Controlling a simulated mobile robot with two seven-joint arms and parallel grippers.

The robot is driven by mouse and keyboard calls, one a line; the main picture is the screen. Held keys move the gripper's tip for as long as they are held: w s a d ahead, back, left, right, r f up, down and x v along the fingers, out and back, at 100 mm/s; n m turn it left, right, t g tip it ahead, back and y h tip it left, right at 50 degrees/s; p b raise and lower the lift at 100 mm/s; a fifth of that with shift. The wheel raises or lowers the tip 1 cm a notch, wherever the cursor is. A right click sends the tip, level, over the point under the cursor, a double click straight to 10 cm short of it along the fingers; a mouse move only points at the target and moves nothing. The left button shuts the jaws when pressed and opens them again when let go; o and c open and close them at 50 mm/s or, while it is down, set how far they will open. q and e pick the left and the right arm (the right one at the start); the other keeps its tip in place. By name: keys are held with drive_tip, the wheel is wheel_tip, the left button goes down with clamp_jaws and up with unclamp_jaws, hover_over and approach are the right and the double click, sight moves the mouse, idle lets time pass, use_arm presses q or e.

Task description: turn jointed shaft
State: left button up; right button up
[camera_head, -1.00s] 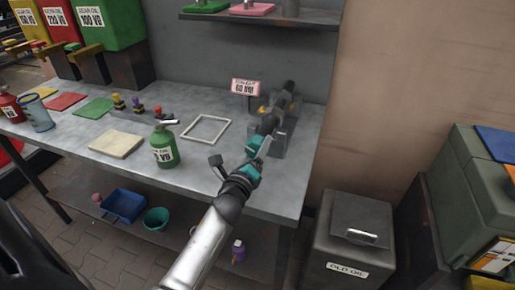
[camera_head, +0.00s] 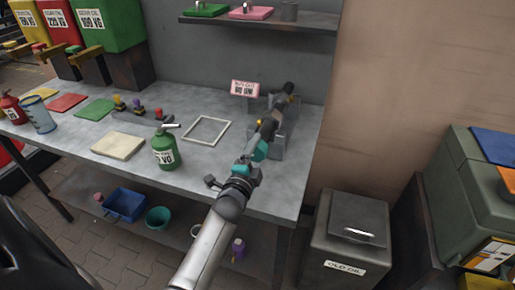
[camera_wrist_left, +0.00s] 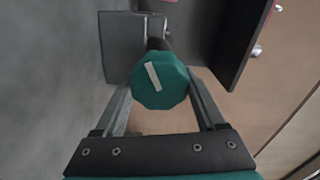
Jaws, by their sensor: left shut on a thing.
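The jointed shaft (camera_head: 268,128) is dark and lies in grey stands at the right end of the bench, with a teal knob (camera_head: 261,150) on its near end. In the left wrist view the teal knob (camera_wrist_left: 160,82) is faceted and carries a white stripe, tilted a little from upright. My left gripper (camera_head: 257,157) is at the knob. In the left wrist view its two fingers lie along both sides of the knob, shut on it. The far part of the shaft is mostly hidden behind the knob there. My right gripper is not in view.
A small sign (camera_head: 245,88) stands behind the shaft. A white square frame (camera_head: 207,131) and a green bottle (camera_head: 164,150) are on the bench to the left. A shelf (camera_head: 262,22) hangs above. An old-oil bin (camera_head: 343,240) stands on the floor to the right.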

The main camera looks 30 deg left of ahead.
use_arm(q)
drive_tip(key=n+p, duration=0.2)
drive_tip(key=n, duration=0.4)
drive_tip(key=shift+r+n, duration=0.15)
drive_tip(key=shift+n, duration=0.15)
drive_tip(key=n+p, duration=0.1)
drive_tip(key=n, duration=0.2)
drive_tip(key=shift+a+p, duration=0.1)
drive_tip(key=shift+p, duration=0.25)
drive_tip(key=shift+n+p, duration=0.4)
drive_tip(key=shift+n, duration=1)
drive_tip(key=o, duration=1.3)
drive_tip(key=p+v, duration=0.1)
drive_tip(key=v, duration=1.4)
drive_tip(key=shift+s+p, duration=0.15)
drive_tip(key=shift+p, duration=0.25)
